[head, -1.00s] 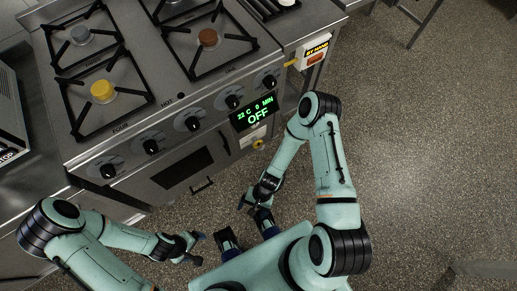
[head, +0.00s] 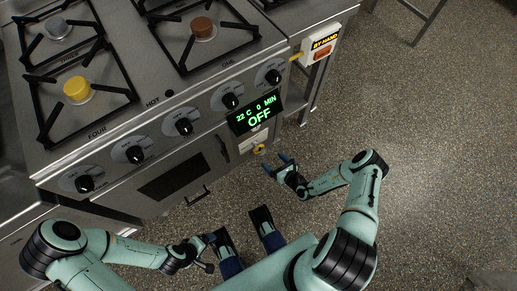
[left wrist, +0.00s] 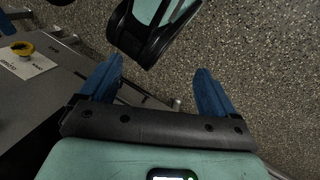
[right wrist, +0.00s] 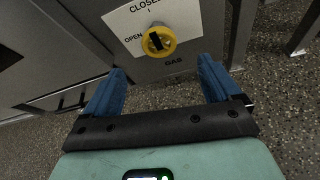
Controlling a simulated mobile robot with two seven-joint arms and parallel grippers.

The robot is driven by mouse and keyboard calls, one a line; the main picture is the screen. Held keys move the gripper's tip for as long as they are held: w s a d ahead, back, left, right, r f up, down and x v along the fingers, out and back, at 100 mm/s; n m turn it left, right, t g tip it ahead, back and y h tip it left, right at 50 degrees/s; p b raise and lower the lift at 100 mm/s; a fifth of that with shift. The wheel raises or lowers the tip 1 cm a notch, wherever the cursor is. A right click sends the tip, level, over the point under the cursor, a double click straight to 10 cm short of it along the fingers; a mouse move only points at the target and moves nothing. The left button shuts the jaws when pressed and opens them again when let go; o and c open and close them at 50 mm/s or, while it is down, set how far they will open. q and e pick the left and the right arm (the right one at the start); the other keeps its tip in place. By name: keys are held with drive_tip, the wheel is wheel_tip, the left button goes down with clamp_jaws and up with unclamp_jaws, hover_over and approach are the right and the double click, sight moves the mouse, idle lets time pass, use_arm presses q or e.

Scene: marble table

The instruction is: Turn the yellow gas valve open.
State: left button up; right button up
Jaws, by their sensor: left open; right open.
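The yellow gas valve (head: 259,149) is a small round knob on a white plate low on the stove's front, below the green display. In the right wrist view the valve (right wrist: 167,46) shows a black bar, nearly upright toward the word CLOSED; OPEN is at its left. My right gripper (head: 276,165) is open and empty, just in front of the valve and apart from it. In its wrist view the valve lies beyond and between the fingertips. My left gripper (head: 207,243) is open and empty near my base; the valve (left wrist: 22,49) shows at the left of its wrist view.
The stove (head: 150,115) has black burner grates and a row of black knobs. A BY HAND box (head: 322,50) is on the stove's right end. The floor (head: 430,150) at right is clear.

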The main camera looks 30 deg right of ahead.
sight(260, 150)
drive_tip(key=b+x, duration=0.3)
drive_tip(key=x, duration=0.7)
drive_tip(key=shift+f, duration=0.1)
use_arm(q)
drive_tip(key=w+a+f+t+y, duration=0.1)
drive_tip(key=w+a+f+t, duration=0.1)
drive_tip(key=w, duration=0.4)
drive_tip(key=shift+w+a+f+b, duration=0.2)
drive_tip(key=shift+a+f+b, duration=0.35)
drive_tip(key=shift+f, duration=0.85)
use_arm(e)
drive_tip(key=shift+w+a+f, duration=0.15)
drive_tip(key=shift+w, duration=0.5)
drive_tip(key=c, duration=1)
